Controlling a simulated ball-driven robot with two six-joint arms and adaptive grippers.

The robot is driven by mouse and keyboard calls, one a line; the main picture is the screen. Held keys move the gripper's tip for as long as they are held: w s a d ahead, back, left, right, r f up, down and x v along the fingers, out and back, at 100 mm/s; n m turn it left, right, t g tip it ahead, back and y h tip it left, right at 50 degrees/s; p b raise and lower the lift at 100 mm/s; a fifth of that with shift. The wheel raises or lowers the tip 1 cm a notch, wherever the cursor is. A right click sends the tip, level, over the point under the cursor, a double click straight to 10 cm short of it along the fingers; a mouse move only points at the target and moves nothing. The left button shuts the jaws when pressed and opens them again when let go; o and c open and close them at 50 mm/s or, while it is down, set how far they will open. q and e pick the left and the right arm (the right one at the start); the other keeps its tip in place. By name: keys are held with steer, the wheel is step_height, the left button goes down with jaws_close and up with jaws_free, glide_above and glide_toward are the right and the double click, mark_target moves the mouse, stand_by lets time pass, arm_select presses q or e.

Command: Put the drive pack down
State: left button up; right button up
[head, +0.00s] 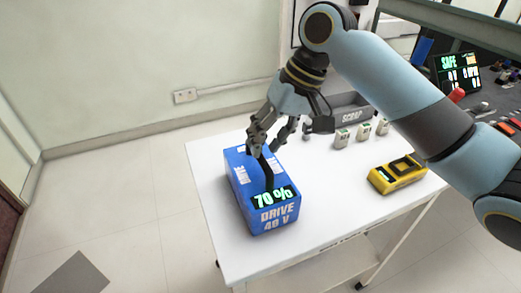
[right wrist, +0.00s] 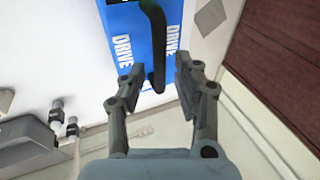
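The drive pack (head: 262,212) is a blue box with a black handle (head: 266,172) and a display reading 70 %. It stands upright on the left part of the white table (head: 320,205). My right gripper (head: 265,147) is above the pack at the far end of its handle. In the right wrist view its fingers (right wrist: 157,75) are spread, with the black handle (right wrist: 156,45) between them and a gap on each side. The blue pack (right wrist: 120,30) shows behind the handle. My left gripper is in neither view.
A grey SCRAP bin (head: 350,114) stands at the table's back, with several small white blocks (head: 342,138) before it. A yellow device (head: 397,174) lies at the right. A dark bench with a SAFE screen (head: 458,73) is beyond. The table's middle is clear.

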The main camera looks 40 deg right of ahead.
steer(key=v, duration=0.8)
steer(key=shift+r+p, duration=0.15)
steer(key=shift+p, duration=0.25)
